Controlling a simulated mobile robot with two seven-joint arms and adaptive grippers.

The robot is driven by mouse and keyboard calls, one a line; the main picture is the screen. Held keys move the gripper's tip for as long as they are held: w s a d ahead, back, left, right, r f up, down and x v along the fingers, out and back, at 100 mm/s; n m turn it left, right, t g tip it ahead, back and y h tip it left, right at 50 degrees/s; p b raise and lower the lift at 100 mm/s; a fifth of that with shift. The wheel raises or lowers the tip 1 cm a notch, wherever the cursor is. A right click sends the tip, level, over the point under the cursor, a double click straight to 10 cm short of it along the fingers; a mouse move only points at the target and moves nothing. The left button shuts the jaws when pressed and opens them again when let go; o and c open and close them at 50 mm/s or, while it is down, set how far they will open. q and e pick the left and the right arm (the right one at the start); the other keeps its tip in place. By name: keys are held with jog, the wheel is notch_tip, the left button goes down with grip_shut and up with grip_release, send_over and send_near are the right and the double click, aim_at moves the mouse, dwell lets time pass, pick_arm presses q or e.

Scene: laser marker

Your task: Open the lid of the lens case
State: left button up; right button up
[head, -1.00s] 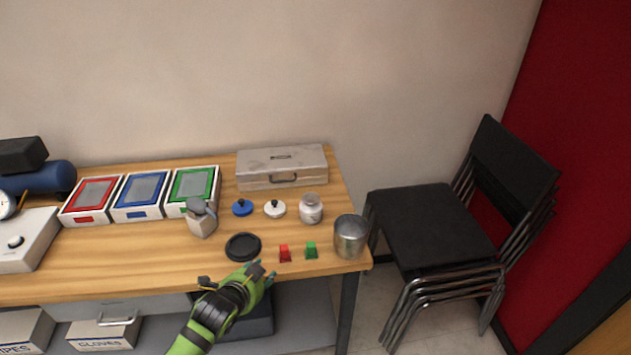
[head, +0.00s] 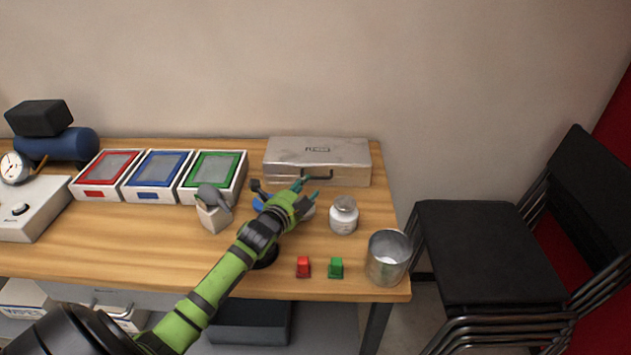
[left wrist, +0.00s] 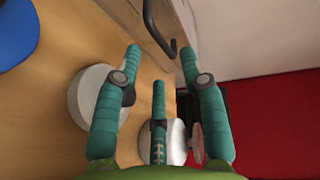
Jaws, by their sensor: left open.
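The grey metal lens case (head: 280,160) stands at the back of the table against the wall, and its lid looks shut. A dark handle (head: 318,178) is on its front face. In the left wrist view the case (left wrist: 176,18) shows at the top, with the handle (left wrist: 166,46) just beyond the fingertips. My left gripper (head: 284,190) is open and empty, close in front of the case near the handle. In the left wrist view its teal fingers (left wrist: 160,62) are spread; I cannot tell if any touches the handle. My right gripper is not in view.
A white-lidded jar (head: 343,216), a metal cup (head: 388,258) and red (head: 303,267) and green (head: 336,268) blocks stand right of my arm. Framed trays (head: 153,175) and a small grey-topped container (head: 213,212) are at left. My arm partly hides the blue and white knobbed discs and the black disc.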

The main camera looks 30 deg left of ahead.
aim_at(317, 159)
pick_arm(q)
jog(key=x, duration=0.3)
jog(key=shift+w, duration=0.4)
jog(key=shift+x, duration=0.75)
jog(key=shift+f, duration=0.1)
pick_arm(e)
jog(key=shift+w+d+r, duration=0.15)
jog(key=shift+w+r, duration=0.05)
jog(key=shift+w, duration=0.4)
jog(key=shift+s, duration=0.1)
pick_arm(q)
jog(key=c, duration=0.7)
grip_shut()
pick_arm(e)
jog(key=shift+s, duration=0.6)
